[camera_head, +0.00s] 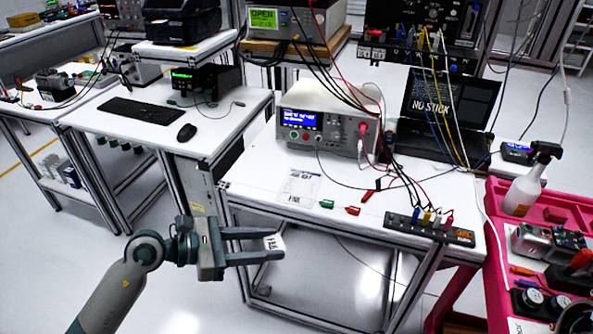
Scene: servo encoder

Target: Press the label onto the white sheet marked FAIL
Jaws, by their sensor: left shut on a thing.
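My left gripper (274,244) reaches in from the lower left and is shut on a small white label (273,242) with dark print. The label sits between the fingertips, in front of and below the table's front edge in the picture. A white sheet (298,188) with grey print lies flat on the white table (250,190), left of the green and red clips. Its print is too small to read surely. The label and the sheet are apart. My right gripper is not in view.
A bench instrument (312,125) with a blue display stands behind the sheet. Green and red clips (340,207) and a terminal strip (430,228) lie to the right. Cables hang over the table. A pink cart (497,215) with a spray bottle (525,185) stands far right.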

